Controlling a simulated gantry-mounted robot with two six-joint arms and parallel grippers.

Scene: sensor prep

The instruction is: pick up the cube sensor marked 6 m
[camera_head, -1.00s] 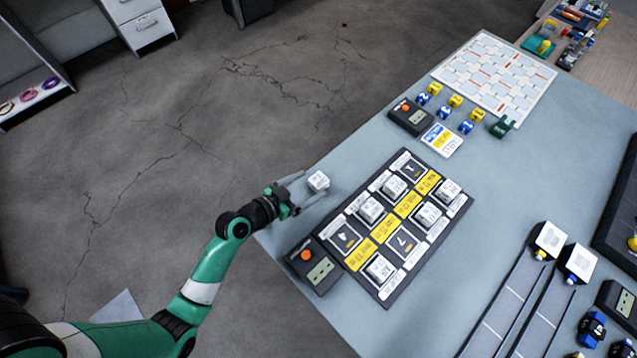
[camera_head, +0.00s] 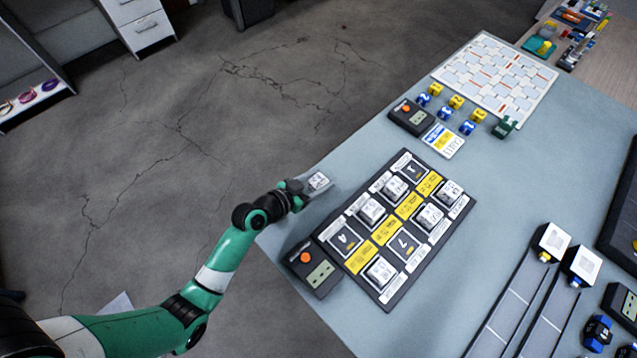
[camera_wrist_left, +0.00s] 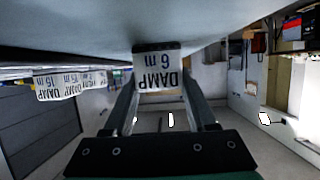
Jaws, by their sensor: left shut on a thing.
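The white cube sensor (camera_head: 318,181) is at the left edge of the table in the head view. In the left wrist view the cube (camera_wrist_left: 158,72) reads "DAMP 6 m", upside down in the picture. My left gripper (camera_head: 312,186) is shut on this cube, one finger on each side in the left wrist view (camera_wrist_left: 160,90). I cannot tell whether the cube still touches the table. My right gripper is not in view.

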